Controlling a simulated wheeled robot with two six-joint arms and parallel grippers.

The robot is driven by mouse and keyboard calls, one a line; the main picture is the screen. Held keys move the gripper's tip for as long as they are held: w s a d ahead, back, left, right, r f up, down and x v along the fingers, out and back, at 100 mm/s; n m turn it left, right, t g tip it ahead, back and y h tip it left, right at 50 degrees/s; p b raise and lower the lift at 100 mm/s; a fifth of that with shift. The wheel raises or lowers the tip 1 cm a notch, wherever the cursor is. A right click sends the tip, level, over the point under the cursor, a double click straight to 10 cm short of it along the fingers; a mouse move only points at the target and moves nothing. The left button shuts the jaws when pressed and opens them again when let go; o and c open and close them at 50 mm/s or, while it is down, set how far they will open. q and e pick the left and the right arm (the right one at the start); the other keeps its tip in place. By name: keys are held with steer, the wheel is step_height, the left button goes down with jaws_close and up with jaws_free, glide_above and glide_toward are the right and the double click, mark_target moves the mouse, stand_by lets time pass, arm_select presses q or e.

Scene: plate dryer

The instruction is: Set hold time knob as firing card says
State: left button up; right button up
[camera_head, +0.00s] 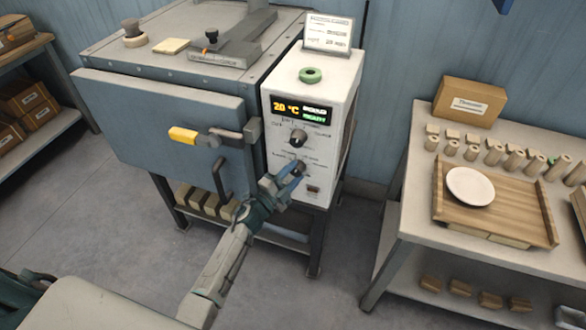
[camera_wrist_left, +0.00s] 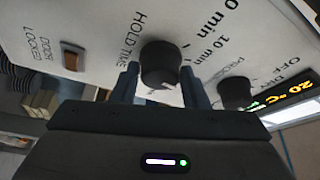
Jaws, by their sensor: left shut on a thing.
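The hold time knob (camera_head: 297,167) is the lower dark knob on the white control box of the kiln. In the left wrist view the knob (camera_wrist_left: 160,64) is black and round, beside the printed words HOLD TIME and minute marks. My left gripper (camera_head: 289,177) is at the knob, and its two fingers (camera_wrist_left: 160,88) are shut on the knob's sides. The knob's pointer setting cannot be told. The firing card (camera_head: 328,32) stands on top of the control box; its print is too small to read. My right gripper is not in view.
An upper knob (camera_head: 298,138) sits under a display (camera_head: 301,110) reading 20 °C. A rocker switch (camera_head: 313,189) is below. The kiln door (camera_head: 150,125) is to the left, with a yellow-ended handle (camera_head: 184,135). A table (camera_head: 422,195) with a wooden tray (camera_head: 520,225) stands right.

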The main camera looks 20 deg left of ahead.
arm_select(q)
steer(key=shift+m+g+p, duration=0.4)
steer(key=shift+m+p, duration=0.45)
steer(key=shift+m, duration=0.25)
steer(key=o, duration=1)
steer(key=shift+c, duration=0.2)
steer(key=b+v, duration=0.2)
steer(key=v, duration=0.8)
steer(key=shift+s+a+b, duration=0.2)
steer(key=shift+s+b, duration=0.1)
steer(key=shift+s, duration=0.05)
